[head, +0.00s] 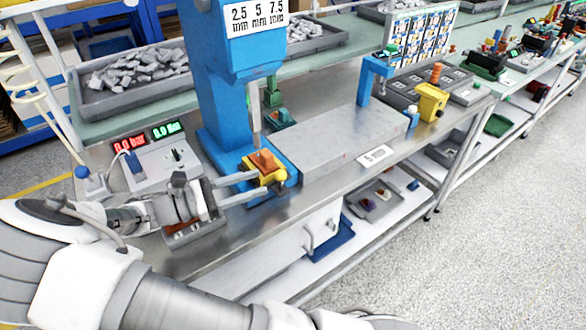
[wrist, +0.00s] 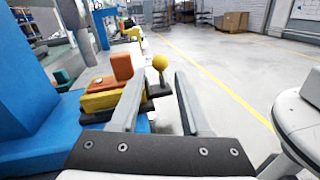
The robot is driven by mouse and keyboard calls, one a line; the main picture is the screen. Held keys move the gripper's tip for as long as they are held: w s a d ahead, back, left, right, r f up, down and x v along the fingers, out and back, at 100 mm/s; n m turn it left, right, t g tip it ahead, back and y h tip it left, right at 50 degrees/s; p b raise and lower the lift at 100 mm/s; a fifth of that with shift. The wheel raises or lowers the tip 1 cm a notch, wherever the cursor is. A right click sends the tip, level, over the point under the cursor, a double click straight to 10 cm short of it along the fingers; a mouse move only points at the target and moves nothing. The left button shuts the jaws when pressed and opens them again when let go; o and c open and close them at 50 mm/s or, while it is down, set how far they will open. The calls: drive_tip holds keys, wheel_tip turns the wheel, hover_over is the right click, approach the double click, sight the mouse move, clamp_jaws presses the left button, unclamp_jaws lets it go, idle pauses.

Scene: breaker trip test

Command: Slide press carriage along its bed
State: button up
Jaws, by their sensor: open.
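The press carriage is a yellow block (head: 254,175) carrying an orange-brown block (head: 264,160). It sits on the blue press base (head: 232,158), below the ram (head: 253,110), at the left end of a long grey bed (head: 340,145). A yellow ball knob (head: 281,175) stands on its near side. In the wrist view, the carriage (wrist: 100,102) lies left of my fingers and the knob (wrist: 160,62) shows between the fingertips on a dark mount. My gripper (head: 270,182) is open, with its fingers reaching to either side of the knob; contact cannot be told. It also shows in the wrist view (wrist: 161,72).
A control box (head: 160,160) with red and green displays stands left of the press. A blue bracket (head: 372,78) and a yellow fixture (head: 431,101) stand at the bed's right end. A grey tray of metal pieces (head: 140,75) lies behind. The floor (head: 480,240) in front is clear.

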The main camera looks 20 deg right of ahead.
drive_tip(key=d, duration=1)
drive_tip(key=shift+w+b, duration=0.3)
drive_tip(key=shift+d, duration=0.1)
clamp_jaws()
idle(0.8)
